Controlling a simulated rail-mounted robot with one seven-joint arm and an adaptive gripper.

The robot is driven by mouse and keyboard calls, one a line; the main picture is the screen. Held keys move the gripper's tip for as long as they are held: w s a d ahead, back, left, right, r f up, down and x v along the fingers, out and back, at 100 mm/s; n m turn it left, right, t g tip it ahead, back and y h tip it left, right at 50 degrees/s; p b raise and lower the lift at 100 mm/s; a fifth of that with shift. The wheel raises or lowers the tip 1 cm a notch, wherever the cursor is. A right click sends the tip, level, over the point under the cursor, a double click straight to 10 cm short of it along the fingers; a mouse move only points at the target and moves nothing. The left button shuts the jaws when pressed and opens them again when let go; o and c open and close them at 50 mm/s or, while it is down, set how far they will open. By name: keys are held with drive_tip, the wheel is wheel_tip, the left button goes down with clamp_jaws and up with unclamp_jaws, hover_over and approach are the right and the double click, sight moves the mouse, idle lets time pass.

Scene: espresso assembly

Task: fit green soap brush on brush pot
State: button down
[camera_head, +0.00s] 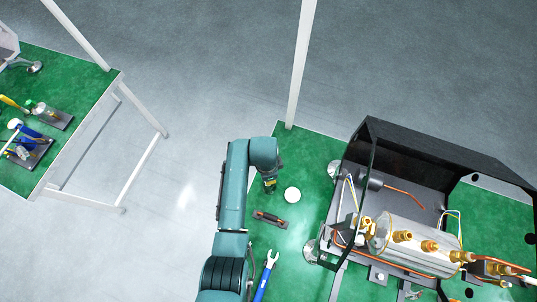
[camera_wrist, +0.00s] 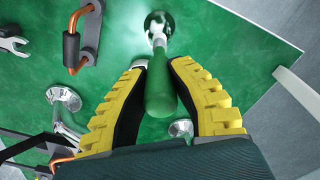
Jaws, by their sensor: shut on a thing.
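In the wrist view, my gripper (camera_wrist: 158,75) is shut on the green handle of the soap brush (camera_wrist: 160,92), between its yellow ridged fingers. The brush's pale shaft points up the picture, towards a shiny round metal piece (camera_wrist: 158,20) on the green table. This piece may be the brush pot. The shaft's far end overlaps it, and I cannot tell whether they touch or whether the brush is in it. In the head view, my gripper (camera_head: 270,187) is low over the table's left part, and the brush is hidden there.
A white round thing (camera_head: 292,195) lies right of my gripper. An orange-and-grey handled part (camera_head: 270,218) and a blue-handled wrench (camera_head: 265,276) lie nearer. The open espresso machine (camera_head: 410,235) stands to the right on metal feet. A white post (camera_head: 300,70) rises at the table's far edge.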

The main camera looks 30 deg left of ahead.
drive_tip(key=shift+f+b, duration=1.75)
drive_tip(key=shift+f, duration=0.85)
idle(0.5)
idle(0.6)
drive_tip(key=c, duration=1)
unclamp_jaws()
wheel_tip(320, 180, up, 6)
drive_tip(key=p, duration=0.6)
drive_tip(key=shift+a+r, duration=0.1)
drive_tip(key=r, duration=1.2)
drive_tip(key=shift+s+a, duration=0.2)
drive_tip(key=shift+s, duration=0.05)
